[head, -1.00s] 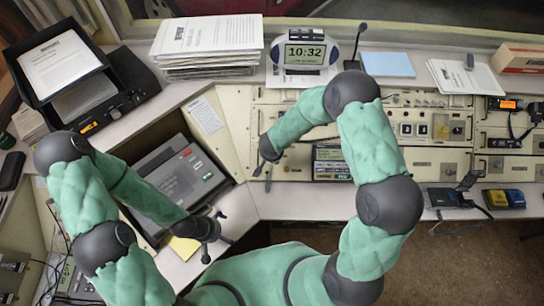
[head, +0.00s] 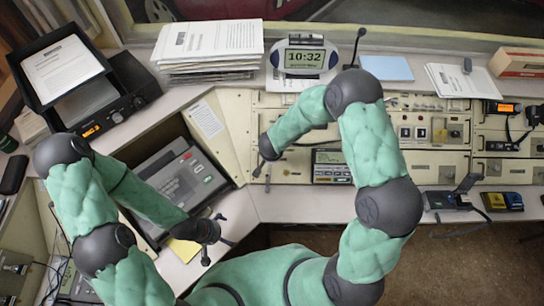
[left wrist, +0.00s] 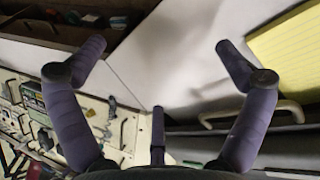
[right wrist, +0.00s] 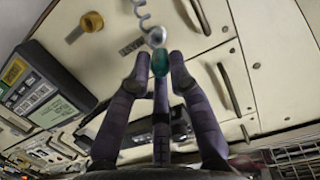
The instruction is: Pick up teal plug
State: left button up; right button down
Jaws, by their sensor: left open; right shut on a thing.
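The teal plug (right wrist: 159,62) shows in the right wrist view between the fingertips of my right gripper (right wrist: 157,68). The gripper is shut on it. A pale round end and a coiled cord (right wrist: 141,14) extend from the plug, in front of the cream console panel. In the head view my right gripper (head: 266,152) is at the left part of the console, and the plug cannot be made out there. My left gripper (head: 212,232) is open and empty over the desk near the yellow notepad (head: 185,249). Its spread fingers (left wrist: 158,75) show in the left wrist view.
A console screen (head: 331,165) is right of my right gripper. A brass knob (right wrist: 91,21) and drawer-like handles are on the panel near the plug. A desk phone unit (head: 180,185) lies near my left arm. Papers and a clock (head: 303,58) stand behind.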

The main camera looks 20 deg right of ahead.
pick_arm(q)
notch_tip(320, 180, up, 3)
jog(key=shift+f+p, duration=0.1)
jog(key=shift+p, duration=1.05)
jog(key=shift+r+p, duration=0.75)
jog(key=shift+r, duration=0.05)
pick_arm(e)
jog(key=s+r, duration=1.1)
jog(key=s, duration=0.3)
jog(key=shift+s+a+r, duration=0.15)
jog(key=shift+s+a, duration=0.05)
jog(key=shift+a, duration=0.15)
pick_arm(q)
jog(key=shift+r+p, duration=0.9)
pick_arm(e)
jog(key=shift+v, duration=0.95)
pick_arm(q)
notch_tip(320, 180, up, 4)
jog(key=p, duration=0.4)
pick_arm(e)
jog(key=s+r, duration=0.1)
jog(key=s+a+r, duration=0.1)
jog(key=r, duration=0.1)
jog(key=shift+s+r, duration=0.1)
